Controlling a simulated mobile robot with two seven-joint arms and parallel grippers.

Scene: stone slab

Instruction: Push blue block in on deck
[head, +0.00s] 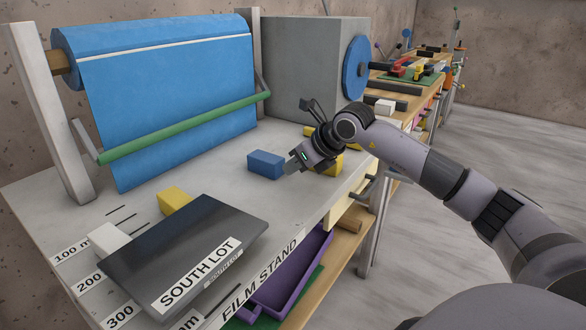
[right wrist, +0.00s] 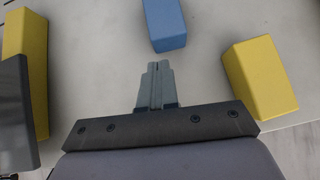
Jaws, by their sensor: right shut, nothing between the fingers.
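The blue block (head: 266,164) lies on the grey deck (head: 228,182), near the deck's front edge in the head view. It also shows at the top of the right wrist view (right wrist: 164,24). My right gripper (head: 291,166) is shut and empty, just to the right of the blue block. In the right wrist view its closed fingertips (right wrist: 158,66) point at the block's near end, with a small gap between them. My left gripper is not in view.
A yellow block (head: 333,166) lies beside my right gripper, partly hidden by it. Another yellow block (head: 174,200), a white block (head: 106,238) and a dark SOUTH LOT slab (head: 170,252) lie at the left. A blue film roll with a green bar (head: 185,127) and a grey box (head: 305,68) stand behind.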

